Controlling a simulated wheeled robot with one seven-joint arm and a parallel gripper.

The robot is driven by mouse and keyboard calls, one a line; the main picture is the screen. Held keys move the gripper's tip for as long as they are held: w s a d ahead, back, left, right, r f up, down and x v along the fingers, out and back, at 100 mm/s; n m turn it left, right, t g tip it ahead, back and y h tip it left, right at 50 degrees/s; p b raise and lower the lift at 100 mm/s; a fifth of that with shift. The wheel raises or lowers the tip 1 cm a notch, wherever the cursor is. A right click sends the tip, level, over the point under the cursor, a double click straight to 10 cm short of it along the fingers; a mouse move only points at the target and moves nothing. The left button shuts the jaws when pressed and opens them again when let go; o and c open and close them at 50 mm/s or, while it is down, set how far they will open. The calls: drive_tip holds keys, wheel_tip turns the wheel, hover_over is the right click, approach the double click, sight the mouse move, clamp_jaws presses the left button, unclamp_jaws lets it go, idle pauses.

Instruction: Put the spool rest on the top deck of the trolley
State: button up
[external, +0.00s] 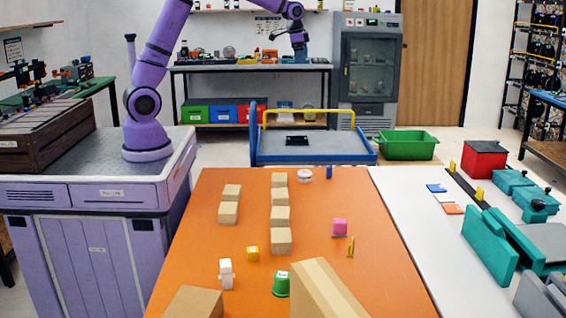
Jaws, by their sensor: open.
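The blue trolley (262,158) with a yellow push handle stands beyond the orange table, and its grey-blue top deck (335,152) faces up. A small, dark, flat piece (297,140), which looks like the spool rest, lies on the deck toward its back, a little left of the middle. It is too small to see its exact shape. My gripper (299,54) is open, high above the deck and clearly apart from the dark piece. Nothing shows between its fingers, though they are small and dark against the back bench.
The orange table (190,270) in front holds several tan blocks (281,240), a green cup (281,284) and small items. A grey cabinet (366,70) and a back bench (250,67) stand behind.

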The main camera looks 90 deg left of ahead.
drive_tip(key=s+d+r+t, duration=0.1)
drive_tip(key=s+d+r, duration=0.4)
drive_tip(key=s+d, duration=0.4)
drive_tip(key=s+d+r+t, duration=0.1)
drive_tip(key=s+d+r, duration=0.3)
drive_tip(key=s+d, duration=0.55)
drive_tip(key=s+d+f, duration=0.2)
drive_tip(key=s+d, duration=0.2)
drive_tip(key=s, duration=0.5)
drive_tip(key=s+d+f+t+h, duration=0.1)
drive_tip(key=s+d, duration=0.4)
drive_tip(key=s, duration=0.5)
drive_tip(key=shift+f, duration=0.8)
